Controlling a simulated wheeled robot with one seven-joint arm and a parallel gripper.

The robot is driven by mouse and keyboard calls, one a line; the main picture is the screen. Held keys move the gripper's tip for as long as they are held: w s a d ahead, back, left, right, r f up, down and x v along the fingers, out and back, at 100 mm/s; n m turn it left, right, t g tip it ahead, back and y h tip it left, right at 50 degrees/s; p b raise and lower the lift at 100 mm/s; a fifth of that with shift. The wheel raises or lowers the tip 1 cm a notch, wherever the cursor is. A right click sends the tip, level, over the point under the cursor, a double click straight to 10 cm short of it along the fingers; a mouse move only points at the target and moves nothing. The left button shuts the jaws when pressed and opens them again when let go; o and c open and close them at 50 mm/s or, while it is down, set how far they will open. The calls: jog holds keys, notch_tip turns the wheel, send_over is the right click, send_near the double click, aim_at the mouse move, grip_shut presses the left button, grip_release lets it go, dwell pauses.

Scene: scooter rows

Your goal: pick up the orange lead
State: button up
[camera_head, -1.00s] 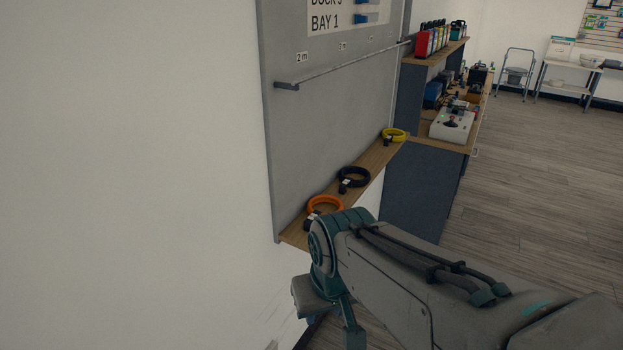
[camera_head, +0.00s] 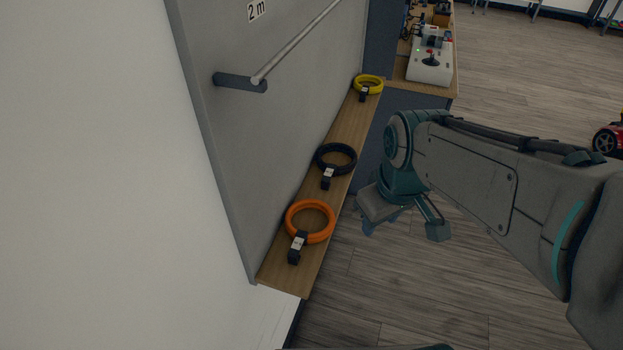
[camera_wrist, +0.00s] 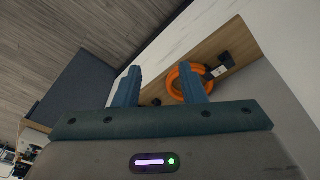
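The orange lead (camera_head: 328,232) lies coiled on the near end of a narrow wooden shelf, with a black plug and pale tag at its front. In the wrist view the orange lead (camera_wrist: 174,82) lies beyond my gripper, partly hidden by the right finger. My gripper (camera_wrist: 170,82) has its two fingers apart with nothing between them near at hand.
A black lead (camera_head: 349,151) and a yellow lead (camera_head: 369,80) lie farther along the shelf (camera_head: 347,124). A rod on a bracket (camera_head: 238,82) juts from the grey panel above. A workbench (camera_head: 455,78) stands at the back. Floor right of the shelf is open.

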jog(key=w+a+n+g+p, duration=0.1)
jog(key=w+a+n, duration=0.35)
jog(key=n, duration=0.55)
jog(key=n+g, duration=0.1)
jog(key=n, duration=0.9)
send_over(321, 231)
jog(key=shift+h, duration=0.3)
jog(key=f, duration=0.8)
jog(key=shift+s+a+f+p, duration=0.15)
jog(key=shift+s+f+p, duration=0.1)
jog(key=shift+p, duration=0.1)
jog(key=shift+w+d+f, duration=0.1)
jog(key=shift+f, duration=1.4)
jog(key=shift+w+d+f, duration=0.1)
jog(key=shift+f, duration=1.35)
grip_shut()
